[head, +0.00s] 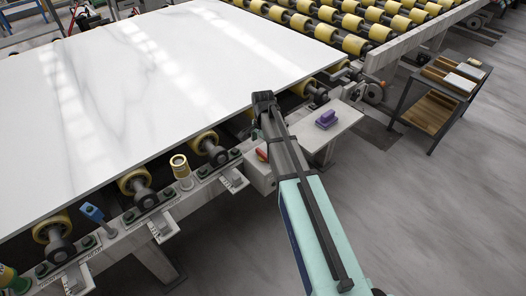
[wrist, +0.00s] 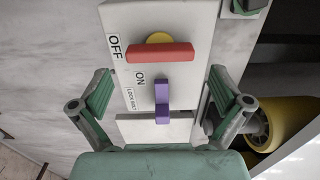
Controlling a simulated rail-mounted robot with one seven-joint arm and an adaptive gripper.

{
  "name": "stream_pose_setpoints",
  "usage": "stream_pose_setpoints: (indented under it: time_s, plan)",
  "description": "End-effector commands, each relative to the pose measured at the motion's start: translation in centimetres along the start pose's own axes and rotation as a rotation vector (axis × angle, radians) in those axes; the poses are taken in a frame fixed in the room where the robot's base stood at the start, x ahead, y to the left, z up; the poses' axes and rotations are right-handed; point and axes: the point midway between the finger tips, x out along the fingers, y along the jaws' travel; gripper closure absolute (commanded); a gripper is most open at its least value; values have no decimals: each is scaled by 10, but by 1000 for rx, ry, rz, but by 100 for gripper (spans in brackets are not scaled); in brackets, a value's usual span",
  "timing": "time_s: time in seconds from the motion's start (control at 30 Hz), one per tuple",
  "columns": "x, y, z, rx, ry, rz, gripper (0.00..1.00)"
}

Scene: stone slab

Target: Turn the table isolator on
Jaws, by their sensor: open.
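The table isolator (wrist: 160,18) is a pale box with a red bar handle (wrist: 160,53) on a yellow round base. In the wrist view the handle lies crosswise, its left end beside the OFF label (wrist: 115,46); the ON label (wrist: 140,79) is below it. In the head view the red handle (head: 262,154) shows at the slab table's edge, partly hidden by my arm. My gripper (wrist: 160,71) is open and empty, its green-padded fingers on either side of the lower box, apart from the handle.
A purple object (wrist: 162,100) lies below the handle in the wrist view; a purple piece (head: 325,119) sits on a white shelf (head: 345,113) in the head view. A marble slab (head: 150,80) lies on yellow rollers. A cart (head: 440,85) stands right; floor between is clear.

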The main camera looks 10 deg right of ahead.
Motion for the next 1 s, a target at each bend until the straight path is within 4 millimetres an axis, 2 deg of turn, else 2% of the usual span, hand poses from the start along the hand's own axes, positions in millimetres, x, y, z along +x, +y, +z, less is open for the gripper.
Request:
stream_pose_setpoints:
  time_s: [0.1, 0.3, 0.7, 0.83, 1.0]
  plan:
    - [17, 0, 0, 0, -1, 2, 0]
    - [36, 0, 0, 0, 0, 1, 0]
    - [41, 0, 0, 0, 0, 0, 0]
    - [41, 0, 0, 0, 0, 0, 46]
    - [41, 0, 0, -1, 0, 1, 47]
